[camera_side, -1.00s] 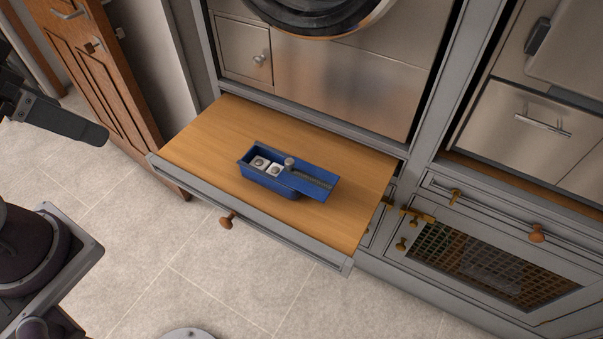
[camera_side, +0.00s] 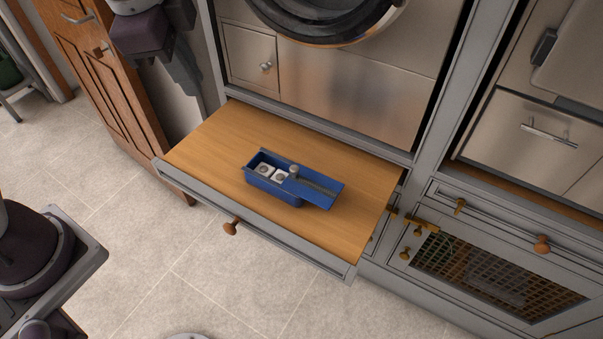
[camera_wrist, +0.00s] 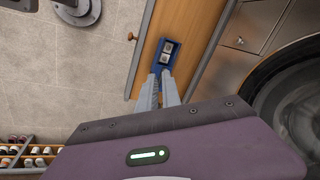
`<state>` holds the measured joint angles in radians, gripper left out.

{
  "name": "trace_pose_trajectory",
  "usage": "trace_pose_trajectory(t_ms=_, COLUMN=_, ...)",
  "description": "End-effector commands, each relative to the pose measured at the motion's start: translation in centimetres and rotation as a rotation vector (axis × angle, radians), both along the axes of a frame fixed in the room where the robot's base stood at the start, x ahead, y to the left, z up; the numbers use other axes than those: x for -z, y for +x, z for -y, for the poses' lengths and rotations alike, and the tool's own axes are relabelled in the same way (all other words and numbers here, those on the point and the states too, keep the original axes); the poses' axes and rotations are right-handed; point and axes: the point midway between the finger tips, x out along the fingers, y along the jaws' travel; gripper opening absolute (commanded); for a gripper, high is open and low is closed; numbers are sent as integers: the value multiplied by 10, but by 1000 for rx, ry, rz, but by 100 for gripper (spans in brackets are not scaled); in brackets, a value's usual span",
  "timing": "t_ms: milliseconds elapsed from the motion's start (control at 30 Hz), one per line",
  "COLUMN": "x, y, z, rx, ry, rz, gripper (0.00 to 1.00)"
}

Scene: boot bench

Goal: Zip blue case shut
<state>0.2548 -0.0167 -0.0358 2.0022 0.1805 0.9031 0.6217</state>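The blue case (camera_side: 272,183) lies on the wooden top of the pulled-out drawer. Its left part is open, showing two small whitish square items (camera_side: 272,173) inside. A flat blue sliding cover (camera_side: 318,188) with a grey strip and a small round grey knob (camera_side: 294,170) extends to the right. My gripper (camera_side: 195,88) hangs at the upper left, above and apart from the case. In the wrist view the case (camera_wrist: 160,66) lies beyond my gripper's fingertips (camera_wrist: 160,75), which stand apart with nothing between them. The fingers hide part of the case there.
The drawer (camera_side: 210,150) has a raised grey front edge with a brown knob (camera_side: 231,228). A steel appliance with a round door (camera_side: 325,20) stands behind it. A brown wooden door (camera_side: 105,90) is at the left. The drawer top around the case is clear.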

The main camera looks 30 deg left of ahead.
Motion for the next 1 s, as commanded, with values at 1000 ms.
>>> trace_pose_trajectory(t_ms=1000, x=303, y=110, z=125, rx=1140, ry=375, rz=-285, gripper=0)
